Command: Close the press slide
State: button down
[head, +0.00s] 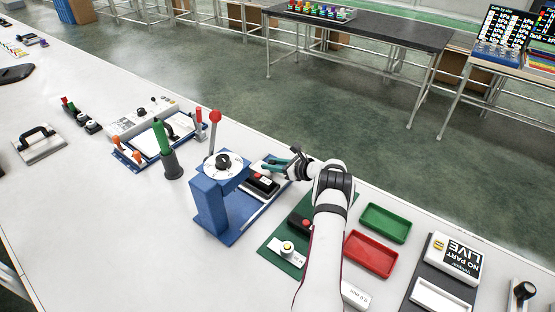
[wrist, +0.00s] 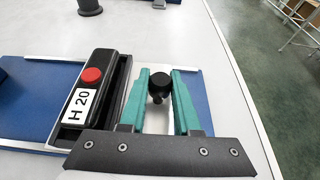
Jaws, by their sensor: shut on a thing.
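The blue press (head: 210,208) stands on the table with a white round top and a red-ball lever (head: 215,117). Its slide (wrist: 128,100) sticks out to the right over the blue base plate (wrist: 30,115). A black block (wrist: 103,85) with a red button and an "H 20" label sits on the slide. My gripper (wrist: 160,75) has its teal fingers on either side of a black knob (wrist: 157,82) at the slide's outer end and is shut on it. In the head view my gripper (head: 283,164) is right of the press, and the knob is hidden.
Green (head: 385,222) and red (head: 371,254) trays are right of my arm. A black stand with a green handle (head: 161,135) is left of the press. The table edge (wrist: 238,85) is close by.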

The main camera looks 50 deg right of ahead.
aim_at(253, 185)
jog(key=a, duration=1)
jog(key=shift+w, duration=0.1)
jog(key=c, duration=0.6)
grip_release()
jog(key=shift+d, duration=0.1)
jog(key=v, duration=1.6)
jog(key=shift+w, duration=0.1)
